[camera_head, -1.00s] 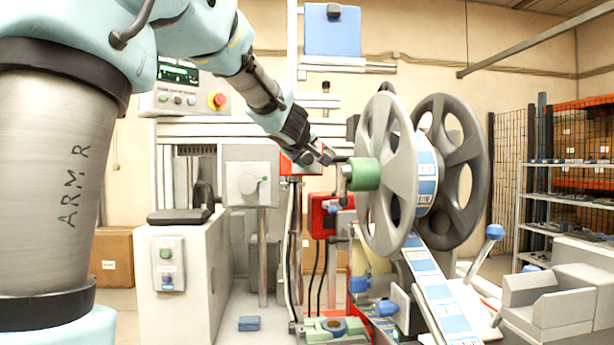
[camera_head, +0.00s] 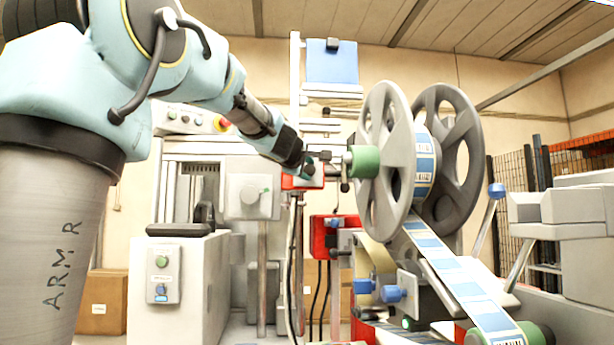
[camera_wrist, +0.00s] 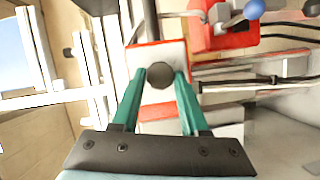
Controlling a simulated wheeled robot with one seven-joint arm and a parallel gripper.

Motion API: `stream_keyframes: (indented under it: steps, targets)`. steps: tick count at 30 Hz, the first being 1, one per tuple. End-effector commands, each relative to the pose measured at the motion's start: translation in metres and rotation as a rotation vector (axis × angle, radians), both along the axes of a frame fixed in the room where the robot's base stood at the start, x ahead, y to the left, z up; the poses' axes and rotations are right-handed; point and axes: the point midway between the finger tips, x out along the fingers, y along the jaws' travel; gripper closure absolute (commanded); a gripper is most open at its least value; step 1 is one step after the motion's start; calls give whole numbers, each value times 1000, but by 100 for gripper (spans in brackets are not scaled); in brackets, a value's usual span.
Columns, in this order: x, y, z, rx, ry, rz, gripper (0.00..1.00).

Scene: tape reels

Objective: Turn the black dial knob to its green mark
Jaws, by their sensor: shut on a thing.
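The black dial knob (camera_wrist: 160,74) shows in the wrist view as a dark round end in front of a white and red box (camera_wrist: 158,52). My gripper (camera_wrist: 161,80) has its two teal fingers on either side of the knob, shut on it. In the head view my gripper (camera_head: 312,167) is at the red-edged box (camera_head: 297,183), left of the green reel hub. The knob is hidden there by the gripper. I cannot make out the knob's pointer or the green mark in either view.
Two large grey reels (camera_head: 385,200) with a blue-and-white label strip (camera_head: 455,275) stand just right of my gripper. The green hub (camera_head: 364,162) and its small handle are close to it. A second red box (camera_head: 327,238) sits below. Blue-knobbed levers stand lower right.

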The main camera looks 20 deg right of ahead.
Motion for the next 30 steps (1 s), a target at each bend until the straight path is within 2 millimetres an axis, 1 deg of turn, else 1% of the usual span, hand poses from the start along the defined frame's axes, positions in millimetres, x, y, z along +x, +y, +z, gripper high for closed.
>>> stream_keyframes:
  steps: [11,12,19,26,30]
  targets:
    - [1,1,-1,-2,2,2,100]
    - [1,1,-1,-2,2,2,52]
    - [0,0,0,-2,1,1,26]
    - [0,0,0,-2,0,1,26]
    - [-7,5,1,-1,0,1,26]
